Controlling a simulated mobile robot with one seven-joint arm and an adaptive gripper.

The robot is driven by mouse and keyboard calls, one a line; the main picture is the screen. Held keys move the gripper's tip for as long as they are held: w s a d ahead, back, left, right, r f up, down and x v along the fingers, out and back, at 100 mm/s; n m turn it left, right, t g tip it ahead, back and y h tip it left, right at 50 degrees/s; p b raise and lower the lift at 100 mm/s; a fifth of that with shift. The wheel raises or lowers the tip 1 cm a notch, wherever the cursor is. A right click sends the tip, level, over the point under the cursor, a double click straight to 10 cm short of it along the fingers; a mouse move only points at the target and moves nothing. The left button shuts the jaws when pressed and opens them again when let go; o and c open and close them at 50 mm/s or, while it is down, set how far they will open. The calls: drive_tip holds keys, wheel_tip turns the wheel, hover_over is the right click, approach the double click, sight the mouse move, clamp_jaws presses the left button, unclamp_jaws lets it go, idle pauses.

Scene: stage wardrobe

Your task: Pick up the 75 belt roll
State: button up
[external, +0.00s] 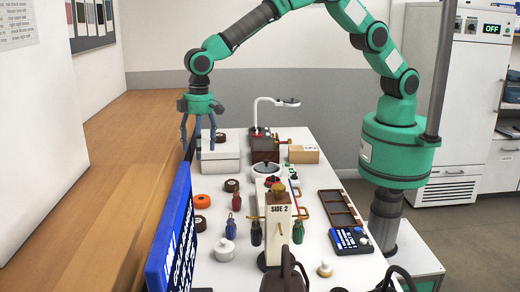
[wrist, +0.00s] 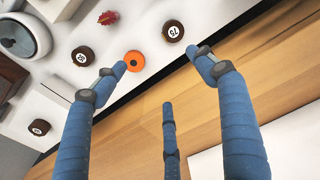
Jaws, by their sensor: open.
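The 75 belt roll (wrist: 174,30) is a short dark brown roll. Its white label appears upside down in the wrist view, reading as 75. It sits near the table edge, top centre in the wrist view. It appears to be the dark roll (external: 199,224) nearest the camera on the table's left side in the external view. My gripper (external: 198,148) has three blue fingers, spread open and empty, above the far left part of the table, by the white box. In the wrist view the open fingers (wrist: 157,62) point toward the rolls, apart from the 75 roll.
An orange roll (external: 202,201) lies beside the 75 roll. Another dark roll (external: 231,185) lies near it, and one (external: 220,137) sits on the white box (external: 221,160). A blue panel (external: 172,240) stands along the left edge.

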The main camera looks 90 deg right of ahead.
hover_over(197, 221)
wheel_tip(197, 221, down, 11)
drive_tip(key=shift+s+d+f+g, duration=0.1)
drive_tip(key=shift+f+g, duration=0.1)
drive_tip(key=shift+g, duration=0.1)
drive_tip(key=shift+f, duration=0.1)
drive_tip(key=shift+f, duration=4.2)
drive_tip(key=shift+f+b, duration=0.45)
drive_tip(key=shift+f, duration=2.15)
drive_tip(key=c, duration=1.3)
